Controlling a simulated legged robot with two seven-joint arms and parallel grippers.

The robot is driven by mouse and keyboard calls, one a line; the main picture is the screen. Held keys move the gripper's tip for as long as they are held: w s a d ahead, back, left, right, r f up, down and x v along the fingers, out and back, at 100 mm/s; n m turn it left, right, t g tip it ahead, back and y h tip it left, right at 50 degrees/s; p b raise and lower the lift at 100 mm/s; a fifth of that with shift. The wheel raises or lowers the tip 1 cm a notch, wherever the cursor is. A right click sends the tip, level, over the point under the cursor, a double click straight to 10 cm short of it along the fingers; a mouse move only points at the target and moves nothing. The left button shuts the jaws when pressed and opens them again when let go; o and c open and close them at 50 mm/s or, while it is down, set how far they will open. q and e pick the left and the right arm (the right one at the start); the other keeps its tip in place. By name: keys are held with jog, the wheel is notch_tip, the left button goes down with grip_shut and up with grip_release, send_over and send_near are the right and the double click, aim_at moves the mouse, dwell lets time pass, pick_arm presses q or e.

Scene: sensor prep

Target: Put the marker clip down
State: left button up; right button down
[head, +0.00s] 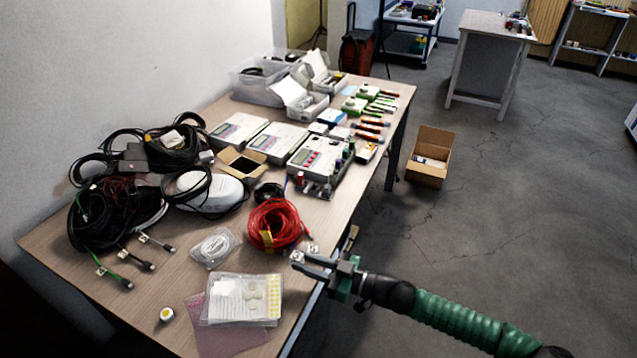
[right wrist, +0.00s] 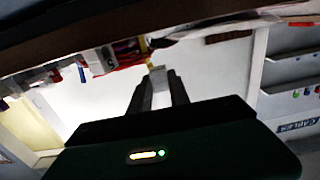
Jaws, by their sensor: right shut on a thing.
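My right gripper (head: 305,265) reaches in from the lower right over the table's right front edge. Its two dark fingers are shut on a small white piece with dark marks, the marker clip (head: 297,256), at the fingertips. A second small white marked piece (head: 313,249) shows just beyond the fingers. In the right wrist view the fingers (right wrist: 158,88) hold a pale strip between them; its details are too small to tell. My left gripper is not in view.
The wooden table (head: 178,282) has bare room at the front left. Black cables and white devices crowd behind. A cardboard box (head: 428,170) stands on the floor.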

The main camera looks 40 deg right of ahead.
jog(key=b, duration=0.1)
send_over(336, 237)
jog(key=shift+w+a+f, duration=0.1)
jog(key=shift+a+f, duration=0.15)
jog(key=shift+f, duration=0.5)
jog(key=shift+d+f+b, duration=0.2)
jog(key=shift+f+b, duration=0.3)
jog(key=shift+f, duration=1.2)
jog(key=c, duration=1.2)
grip_release()
jog(key=shift+f, duration=0.1)
jog(key=shift+c, duration=0.2)
jog(key=v, duration=1.2)
